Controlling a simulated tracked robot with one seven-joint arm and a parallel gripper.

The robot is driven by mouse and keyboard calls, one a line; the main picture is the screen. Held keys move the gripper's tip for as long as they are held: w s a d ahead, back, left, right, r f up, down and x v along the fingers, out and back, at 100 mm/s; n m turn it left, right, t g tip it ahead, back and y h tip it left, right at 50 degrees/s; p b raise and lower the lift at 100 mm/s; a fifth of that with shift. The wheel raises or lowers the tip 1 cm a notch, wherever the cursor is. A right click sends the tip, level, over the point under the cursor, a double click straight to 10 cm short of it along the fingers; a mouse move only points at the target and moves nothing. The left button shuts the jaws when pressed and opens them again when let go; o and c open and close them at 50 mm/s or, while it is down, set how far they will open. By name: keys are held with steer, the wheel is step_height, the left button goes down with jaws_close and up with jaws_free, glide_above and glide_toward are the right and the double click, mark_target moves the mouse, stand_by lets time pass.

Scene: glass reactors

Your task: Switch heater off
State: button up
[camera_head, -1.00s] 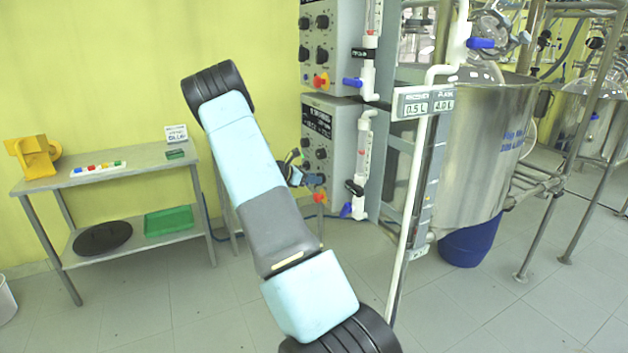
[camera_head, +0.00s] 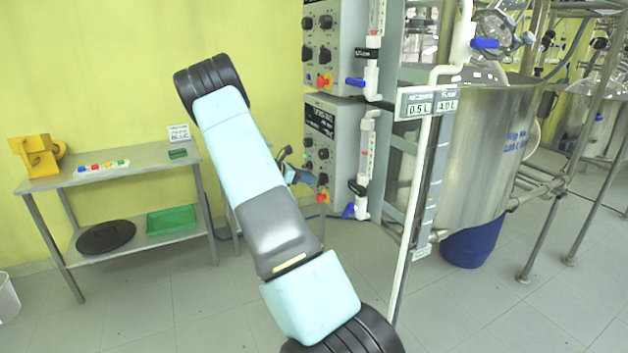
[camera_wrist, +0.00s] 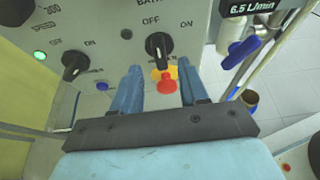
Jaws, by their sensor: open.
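The heater control box (camera_head: 333,150) is the lower grey box on the frame, with black knobs on its face. In the wrist view its panel (camera_wrist: 110,25) fills the top. A black knob (camera_wrist: 158,46) stands between OFF and ON marks, below a partly cut-off "BATH" label. A second OFF/ON knob (camera_wrist: 75,64) is to its left. A green lamp (camera_wrist: 39,56) is lit at far left. A red button (camera_wrist: 167,86) on a yellow base sits below the right knob. My gripper (camera_wrist: 160,78) is open and empty, its blue fingers either side of the button in the picture. Contact cannot be told.
A similar control box (camera_head: 335,45) is above. A flow meter (camera_head: 366,150) with a blue valve handle stands right of the panel, close to my gripper in the wrist view. A steel vessel (camera_head: 485,150) is further right. A metal table (camera_head: 110,163) stands left.

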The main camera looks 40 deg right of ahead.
steer(key=v, duration=0.9)
steer(key=shift+a, duration=0.35)
steer(key=shift+r, duration=0.1)
steer(key=s+a+r+m+t+y, duration=0.4)
steer(key=s+a+r+m+y, duration=0.45)
steer(key=s+a+r, duration=0.85)
steer(key=s+a+r+m+t+y, duration=0.2)
steer(key=s+a, duration=0.5)
steer(key=s, duration=0.4)
steer(key=s+a+r+m+t+y, duration=0.1)
steer(key=s+a+m+t+y, duration=0.1)
steer(key=s+a+m, duration=0.3)
steer(key=s+a, duration=0.3)
steer(key=s, duration=0.3)
steer(key=shift+a+r+t+y, duration=0.3)
steer(key=shift+r+t+y, duration=0.05)
steer(key=shift+r+t, duration=0.05)
